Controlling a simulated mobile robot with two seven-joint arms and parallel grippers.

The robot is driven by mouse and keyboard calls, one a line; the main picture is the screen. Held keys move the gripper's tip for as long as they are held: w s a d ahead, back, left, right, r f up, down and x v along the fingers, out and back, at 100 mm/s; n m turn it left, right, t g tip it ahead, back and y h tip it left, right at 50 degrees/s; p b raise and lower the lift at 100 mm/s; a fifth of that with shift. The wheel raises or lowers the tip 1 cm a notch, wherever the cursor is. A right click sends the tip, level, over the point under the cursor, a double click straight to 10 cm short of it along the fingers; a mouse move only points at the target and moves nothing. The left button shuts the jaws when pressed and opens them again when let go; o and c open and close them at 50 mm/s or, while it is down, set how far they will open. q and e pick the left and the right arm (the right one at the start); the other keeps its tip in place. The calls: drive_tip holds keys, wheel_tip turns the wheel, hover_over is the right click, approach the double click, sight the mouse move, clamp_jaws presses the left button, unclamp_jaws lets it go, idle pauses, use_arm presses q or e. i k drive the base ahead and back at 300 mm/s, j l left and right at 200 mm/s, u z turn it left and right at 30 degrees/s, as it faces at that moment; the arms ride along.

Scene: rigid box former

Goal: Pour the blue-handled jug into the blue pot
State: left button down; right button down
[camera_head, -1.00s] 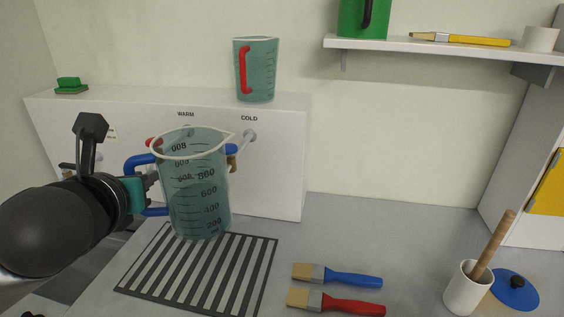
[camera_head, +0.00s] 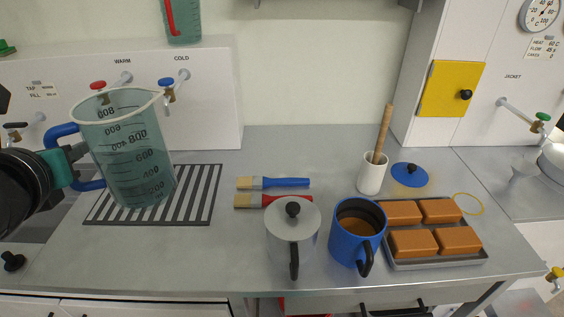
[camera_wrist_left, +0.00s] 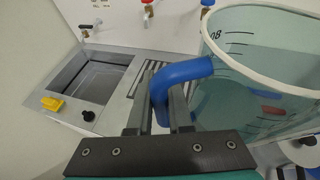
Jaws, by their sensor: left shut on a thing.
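The blue-handled jug (camera_head: 128,150) is a clear greenish measuring jug with dark scale marks. It hangs above the drain grate at the left and leans a little in the picture. My left gripper (camera_head: 72,166) is shut on its blue handle, which also shows between the fingers in the left wrist view (camera_wrist_left: 180,75). I cannot tell how full the jug is. The blue pot (camera_head: 350,246) stands uncovered on the counter, well to the jug's right, with brown contents and a black handle toward the front. My right gripper is out of view.
A grey lidded pot (camera_head: 291,240) stands just left of the blue pot, and a tray (camera_head: 440,262) of brown blocks just right. Two brushes (camera_head: 285,183) lie behind. A white cup with a pestle (camera_head: 371,178) and a blue lid (camera_head: 410,175) are behind the pot. Taps line the back left.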

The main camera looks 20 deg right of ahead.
sight(358, 227)
drive_tip(key=k+z, duration=0.2)
drive_tip(key=z, duration=1.55)
